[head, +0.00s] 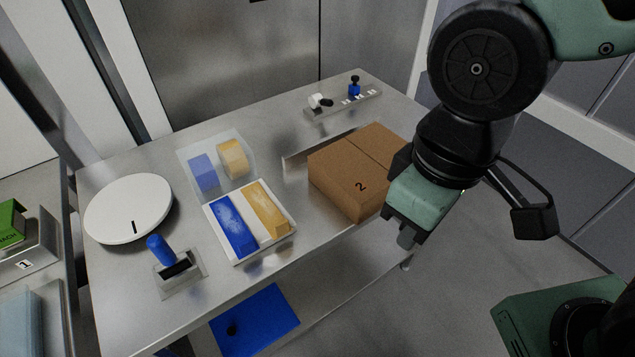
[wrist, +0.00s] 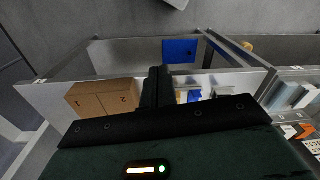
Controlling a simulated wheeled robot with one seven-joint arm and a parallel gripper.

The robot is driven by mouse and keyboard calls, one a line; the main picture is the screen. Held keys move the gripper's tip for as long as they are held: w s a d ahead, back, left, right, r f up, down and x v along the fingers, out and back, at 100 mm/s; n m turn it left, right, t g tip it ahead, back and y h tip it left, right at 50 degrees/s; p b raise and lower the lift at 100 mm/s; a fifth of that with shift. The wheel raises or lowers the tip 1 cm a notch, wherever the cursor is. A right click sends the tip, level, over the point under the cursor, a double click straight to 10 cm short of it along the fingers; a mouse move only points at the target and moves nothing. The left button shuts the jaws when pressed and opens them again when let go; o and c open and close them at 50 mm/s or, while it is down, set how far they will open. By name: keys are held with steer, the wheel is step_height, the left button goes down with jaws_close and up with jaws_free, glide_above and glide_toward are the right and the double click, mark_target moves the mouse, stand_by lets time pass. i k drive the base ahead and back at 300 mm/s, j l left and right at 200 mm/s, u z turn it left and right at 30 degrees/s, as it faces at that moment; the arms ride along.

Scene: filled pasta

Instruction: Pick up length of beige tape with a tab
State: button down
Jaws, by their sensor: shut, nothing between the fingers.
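I cannot make out a length of beige tape with a tab for certain in either view. A closed brown cardboard box (head: 345,185) marked 2 stands at the right end of the steel table; it also shows in the wrist view (wrist: 105,98). A dark seam line runs across its top. My gripper (head: 406,240) is at the box's front right corner in the head view, hiding part of it; I cannot tell the gap. In the wrist view my gripper's fingers (wrist: 157,88) are together, with nothing seen between them.
A white tray (head: 240,262) with blue and yellow blocks sits mid-table, with a clear tray (head: 186,148) behind. A round white disc (head: 128,205) and a blue-handled stamp (head: 160,250) are left. A small rack (head: 345,104) stands at the back. A blue sheet (head: 262,315) lies below.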

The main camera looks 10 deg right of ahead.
mark_target(267, 212)
steer(key=k+l+u, duration=0.15)
steer(key=u, duration=0.3)
steer(key=k+l+u, duration=0.2)
steer(key=u, duration=0.25)
steer(key=l, duration=0.1)
